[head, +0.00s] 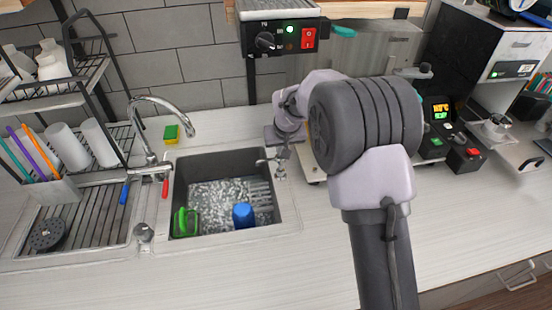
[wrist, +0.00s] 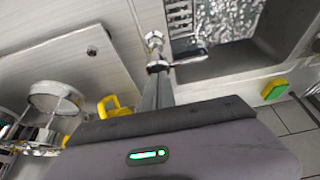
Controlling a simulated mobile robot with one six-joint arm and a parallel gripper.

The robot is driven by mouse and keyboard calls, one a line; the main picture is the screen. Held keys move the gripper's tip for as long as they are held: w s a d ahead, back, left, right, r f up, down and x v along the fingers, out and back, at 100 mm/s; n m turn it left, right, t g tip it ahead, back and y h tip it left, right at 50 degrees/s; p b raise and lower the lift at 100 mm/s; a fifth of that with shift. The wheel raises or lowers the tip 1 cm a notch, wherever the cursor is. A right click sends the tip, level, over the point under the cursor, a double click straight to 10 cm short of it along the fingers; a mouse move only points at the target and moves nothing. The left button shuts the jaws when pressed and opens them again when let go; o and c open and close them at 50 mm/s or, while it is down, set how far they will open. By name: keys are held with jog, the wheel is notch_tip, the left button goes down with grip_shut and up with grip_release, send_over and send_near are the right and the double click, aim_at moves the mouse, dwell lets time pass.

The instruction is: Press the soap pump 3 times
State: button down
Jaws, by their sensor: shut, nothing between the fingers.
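The soap pump (head: 281,170) is a small chrome dispenser at the right rim of the sink, its spout pointing left over the basin. In the wrist view the chrome pump (wrist: 155,40) shows just past my fingertips, with its spout toward the basin. My gripper (head: 284,140) is shut and empty, directly over the pump head. In the wrist view my closed fingers (wrist: 158,80) point at the pump and overlap its head. I cannot tell whether they touch it. Part of the pump head is hidden by the fingers.
The sink (head: 284,205) holds a blue cup (head: 243,215) and a green object (head: 186,222). A chrome faucet (head: 150,140) and a sponge (head: 172,132) are left of my gripper. Machines stand at the right. A control box (head: 281,38) hangs above. The front counter is clear.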

jog(key=shift+f+b, duration=0.8)
jog(key=shift+f, duration=0.35)
jog(key=shift+r, duration=0.1)
jog(key=shift+r+p, duration=1)
jog(key=shift+r, duration=0.45)
notch_tip(320, 180, up, 6)
jog(key=p, duration=0.3)
jog(key=shift+p, duration=0.4)
